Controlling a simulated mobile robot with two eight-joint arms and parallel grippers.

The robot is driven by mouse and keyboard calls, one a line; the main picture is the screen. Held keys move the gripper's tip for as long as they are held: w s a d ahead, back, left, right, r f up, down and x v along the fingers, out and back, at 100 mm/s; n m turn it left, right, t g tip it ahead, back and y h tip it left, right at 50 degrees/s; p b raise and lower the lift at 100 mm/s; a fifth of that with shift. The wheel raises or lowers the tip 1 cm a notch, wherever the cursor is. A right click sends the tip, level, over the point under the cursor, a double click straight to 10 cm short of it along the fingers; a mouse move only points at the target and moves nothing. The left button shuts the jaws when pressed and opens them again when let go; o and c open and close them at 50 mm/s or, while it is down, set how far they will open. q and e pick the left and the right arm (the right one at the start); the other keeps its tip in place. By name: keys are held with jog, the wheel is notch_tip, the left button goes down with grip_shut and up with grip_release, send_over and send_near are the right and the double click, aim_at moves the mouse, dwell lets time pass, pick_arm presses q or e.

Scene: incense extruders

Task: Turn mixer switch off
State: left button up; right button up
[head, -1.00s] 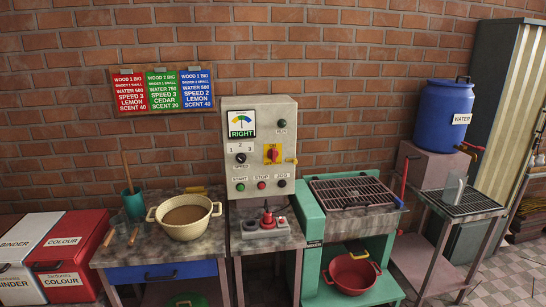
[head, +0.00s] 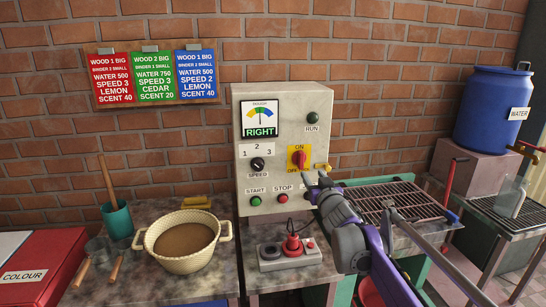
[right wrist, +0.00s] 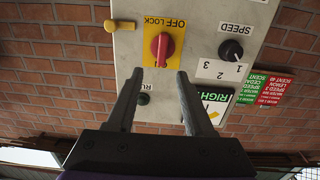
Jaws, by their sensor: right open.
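The mixer switch (head: 299,158) is a red rotary knob on a yellow plate marked ON above and OFF below, on the front of a pale control box (head: 284,110). Its handle looks roughly vertical. In the right wrist view the switch (right wrist: 162,48) appears upside down, just beyond and between my fingertips. My right gripper (head: 318,181) is open and empty, below and to the right of the switch in the head view and apart from it. Its two fingers (right wrist: 158,76) show spread in the right wrist view. My left gripper is not in view.
A small yellow part (head: 322,167) juts from the box's right side near my gripper. A speed knob (head: 257,164) and start button (head: 255,201) are on the panel. A grey-red pendant (head: 290,254) sits below. A beige pot (head: 186,240) stands left; a grill (head: 385,199) is right.

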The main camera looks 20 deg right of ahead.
aim_at(302, 158)
jog(key=shift+t+y, duration=0.3)
jog(key=x, duration=1.1)
jog(key=shift+w+r+p, duration=0.3)
jog(key=shift+r+p, duration=0.1)
grip_shut()
